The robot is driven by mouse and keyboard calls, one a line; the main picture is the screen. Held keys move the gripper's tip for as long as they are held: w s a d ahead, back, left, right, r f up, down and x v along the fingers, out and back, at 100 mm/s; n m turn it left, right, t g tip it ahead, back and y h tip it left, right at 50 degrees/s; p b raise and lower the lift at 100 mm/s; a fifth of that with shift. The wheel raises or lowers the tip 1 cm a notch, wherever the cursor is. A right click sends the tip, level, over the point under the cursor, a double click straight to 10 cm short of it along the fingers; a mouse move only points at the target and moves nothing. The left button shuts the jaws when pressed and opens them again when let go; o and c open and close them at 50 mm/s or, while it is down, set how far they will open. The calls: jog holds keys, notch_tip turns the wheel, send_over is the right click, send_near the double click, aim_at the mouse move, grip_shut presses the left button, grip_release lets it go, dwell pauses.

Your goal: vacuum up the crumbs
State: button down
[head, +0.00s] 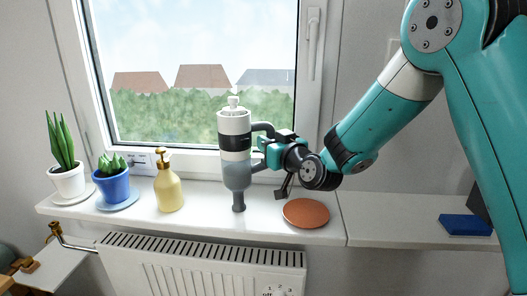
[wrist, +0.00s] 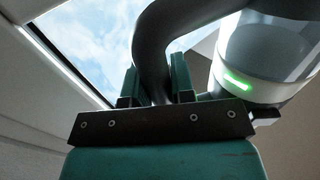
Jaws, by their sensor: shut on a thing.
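A handheld vacuum (head: 236,172) with a white top, a dark band and a grey translucent lower body stands upright over the windowsill (head: 370,222). Its dark nozzle points down and is at or just above the sill; I cannot tell if it touches. My gripper (head: 264,152) is shut on the vacuum's dark handle, to the right of its body. In the wrist view the handle (wrist: 152,45) passes between my gripper's two fingers (wrist: 157,88), and a green light glows on the vacuum's body (wrist: 262,65). I cannot make out any crumbs.
A terracotta saucer (head: 306,212) lies right of the nozzle. A yellow pump bottle (head: 168,188) and two potted plants, white pot (head: 67,181) and blue pot (head: 112,186), stand left. A blue block (head: 465,225) lies far right. The window (head: 200,75) is behind; a radiator (head: 200,268) is below.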

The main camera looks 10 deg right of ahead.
jog(key=shift+d+r, duration=0.1)
jog(key=shift+d, duration=0.05)
jog(key=shift+d+b, duration=0.1)
jog(key=shift+b, duration=0.2)
jog(key=shift+s+d+b, duration=0.2)
jog(key=shift+d+b, duration=0.2)
jog(key=shift+b, duration=0.35)
jog(key=shift+d+b, duration=2.85)
jog(key=shift+b, duration=0.75)
jog(key=w+a+p, duration=0.2)
jog(key=a, duration=0.6)
jog(key=w+a+p, duration=0.2)
jog(key=w+a, duration=0.1)
jog(key=a, duration=0.5)
